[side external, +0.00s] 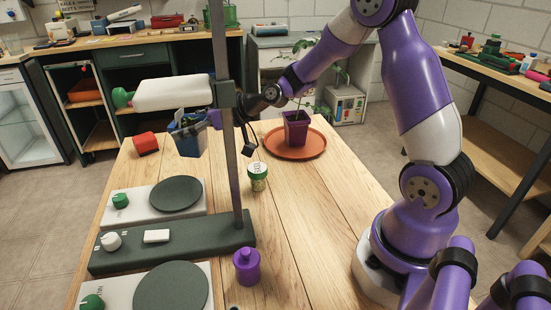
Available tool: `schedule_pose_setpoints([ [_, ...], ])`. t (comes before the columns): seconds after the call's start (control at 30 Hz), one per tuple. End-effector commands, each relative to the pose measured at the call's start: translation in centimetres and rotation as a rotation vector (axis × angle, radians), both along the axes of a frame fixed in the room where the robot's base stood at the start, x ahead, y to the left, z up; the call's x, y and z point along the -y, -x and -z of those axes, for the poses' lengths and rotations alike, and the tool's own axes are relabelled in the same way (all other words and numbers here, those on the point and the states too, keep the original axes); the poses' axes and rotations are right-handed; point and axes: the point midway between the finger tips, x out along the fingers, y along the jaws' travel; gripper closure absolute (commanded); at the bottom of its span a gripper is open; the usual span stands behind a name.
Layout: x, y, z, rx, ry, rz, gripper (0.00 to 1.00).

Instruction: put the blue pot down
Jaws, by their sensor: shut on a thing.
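The blue pot (188,144) is in my gripper (197,122), left of the upright metal post. My gripper is shut on the pot near its rim. The post hides part of my wrist, and something dark shows at the pot's top. The pot looks upright or nearly so. I cannot tell from this view whether its base touches the wooden table or hangs above it.
A purple pot with a seedling (296,126) stands on a terracotta saucer (274,145). A red object (145,143), green-lidded jar (257,178) and purple bottle (247,266) are on the table (310,225). The post (228,160) and its white clamped cylinder (172,93) are close obstacles.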

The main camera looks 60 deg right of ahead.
Motion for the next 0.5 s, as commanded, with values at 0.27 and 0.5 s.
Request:
schedule_pose_setpoints([
  [0.27,5.9,-2.2,3.8,0.0,-0.001,0.0,0.74],
  [0.5,7.4,-2.9,5.3,-0.001,-0.001,-0.004,0.74],
])
